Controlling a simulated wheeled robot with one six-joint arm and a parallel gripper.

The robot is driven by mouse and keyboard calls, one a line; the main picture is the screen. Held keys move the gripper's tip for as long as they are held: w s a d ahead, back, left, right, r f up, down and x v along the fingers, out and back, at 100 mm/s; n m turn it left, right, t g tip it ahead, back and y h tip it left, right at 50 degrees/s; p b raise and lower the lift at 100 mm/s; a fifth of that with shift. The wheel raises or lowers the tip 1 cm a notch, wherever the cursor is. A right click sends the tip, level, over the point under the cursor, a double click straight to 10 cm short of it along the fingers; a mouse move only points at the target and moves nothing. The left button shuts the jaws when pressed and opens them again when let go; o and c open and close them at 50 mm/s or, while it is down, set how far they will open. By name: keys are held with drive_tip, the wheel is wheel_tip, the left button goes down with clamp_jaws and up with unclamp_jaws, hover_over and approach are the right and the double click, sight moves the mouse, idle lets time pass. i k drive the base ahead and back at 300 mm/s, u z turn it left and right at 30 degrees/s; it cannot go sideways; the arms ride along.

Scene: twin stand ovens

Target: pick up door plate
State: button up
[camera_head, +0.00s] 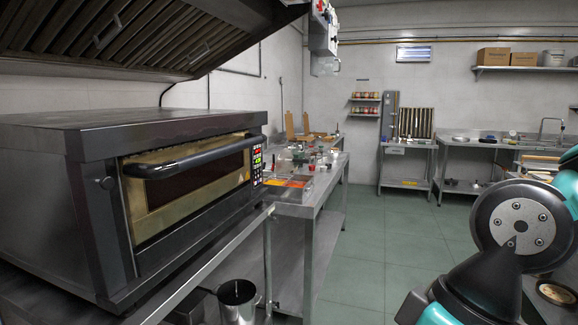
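A dark steel oven (95,135) fills the left side of the head view. Its glass-fronted door (185,195) has a brass-coloured frame and a long black handle (195,158) across the top. The door looks shut. I cannot make out a separate plate that is clearly the door plate. My arm's black and teal links show at the lower right, but my gripper is out of view.
A steel worktable (310,196) with small items stands beyond the oven. A slatted hood (120,38) hangs above the oven. Green tiled floor (385,240) is clear in the middle.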

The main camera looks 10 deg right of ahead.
sight(284, 161)
drive_tip(key=z, duration=0.7)
drive_tip(key=i, duration=6.1)
drive_tip(key=u, duration=3.4)
